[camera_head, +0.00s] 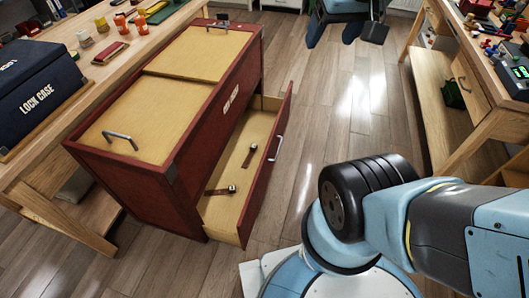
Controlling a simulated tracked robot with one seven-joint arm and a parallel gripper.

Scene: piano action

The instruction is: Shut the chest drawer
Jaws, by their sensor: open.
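The chest (180,142) is a dark red box with two light wooden lids on top, standing on the floor left of centre. Its drawer (236,165) is pulled open toward the right, low on the chest's side. The drawer's front is red, with a small metal handle (277,148) on its outer face. Two brown items with small metal parts lie inside, one near the middle (249,155) and one near the front end (219,190). My arm shows at the lower right, apart from the drawer. My gripper is not in view.
A wooden bench (100,72) with a dark blue case (36,88) stands along the left, close to the chest. Another wooden table (468,75) with tools is at the right. The wooden floor (330,100) between is clear.

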